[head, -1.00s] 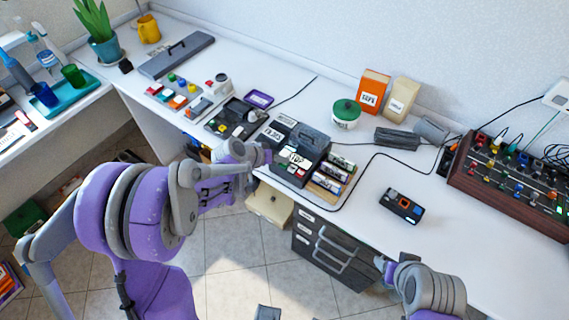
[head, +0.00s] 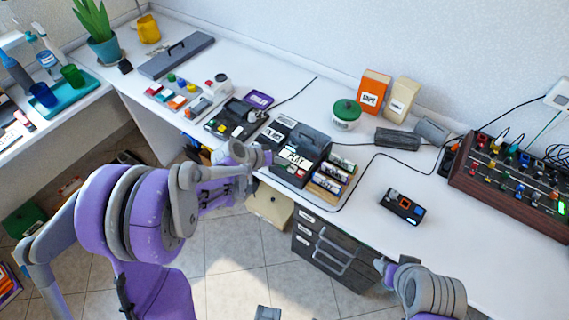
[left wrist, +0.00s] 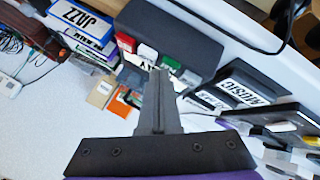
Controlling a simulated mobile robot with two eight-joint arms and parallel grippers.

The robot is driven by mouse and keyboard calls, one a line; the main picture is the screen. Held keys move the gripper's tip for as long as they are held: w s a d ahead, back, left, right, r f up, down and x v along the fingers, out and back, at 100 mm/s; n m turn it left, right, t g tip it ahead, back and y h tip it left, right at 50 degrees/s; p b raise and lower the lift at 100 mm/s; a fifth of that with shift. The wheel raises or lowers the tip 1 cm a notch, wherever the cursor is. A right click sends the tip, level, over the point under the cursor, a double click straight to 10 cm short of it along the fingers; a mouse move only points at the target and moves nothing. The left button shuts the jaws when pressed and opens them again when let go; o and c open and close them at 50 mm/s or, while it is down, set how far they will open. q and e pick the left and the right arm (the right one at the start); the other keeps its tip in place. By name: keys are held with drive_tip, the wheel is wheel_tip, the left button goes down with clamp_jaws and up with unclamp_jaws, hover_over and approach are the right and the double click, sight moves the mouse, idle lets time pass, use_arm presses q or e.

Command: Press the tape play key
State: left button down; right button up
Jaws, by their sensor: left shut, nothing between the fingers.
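The dark tape player (head: 312,138) stands near the desk's front edge in the head view, with small keys and white labels on its near part. In the left wrist view its dark body shows (left wrist: 172,32), with a row of red, white and green parts (left wrist: 146,52) beside it. My left gripper (head: 266,158) is close to the player's left side, partly hidden by its own arm. In the left wrist view its narrow fingers (left wrist: 160,78) are together and empty, their tips over the row. I cannot tell whether they touch a key.
Labelled cassettes (head: 327,180) are right of the player; MUSIC cases (left wrist: 246,84) lie beside it. A second dark device (head: 236,117) is at its left. A black cable runs around the right side.

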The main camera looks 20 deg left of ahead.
sight(282, 167)
drive_tip(key=shift+r, duration=0.1)
use_arm(q)
drive_tip(key=shift+r+p, duration=0.45)
drive_tip(key=shift+r, duration=0.35)
use_arm(e)
drive_tip(key=shift+w+r, duration=0.2)
drive_tip(key=shift+r, duration=0.25)
use_arm(q)
drive_tip(key=shift+r+p, duration=1.45)
drive_tip(key=shift+r, duration=1.15)
use_arm(e)
drive_tip(key=r, duration=0.1)
drive_tip(key=w+r, duration=0.1)
drive_tip(key=r, duration=0.1)
drive_tip(key=shift+r, duration=0.3)
use_arm(q)
drive_tip(key=shift+f, duration=0.1)
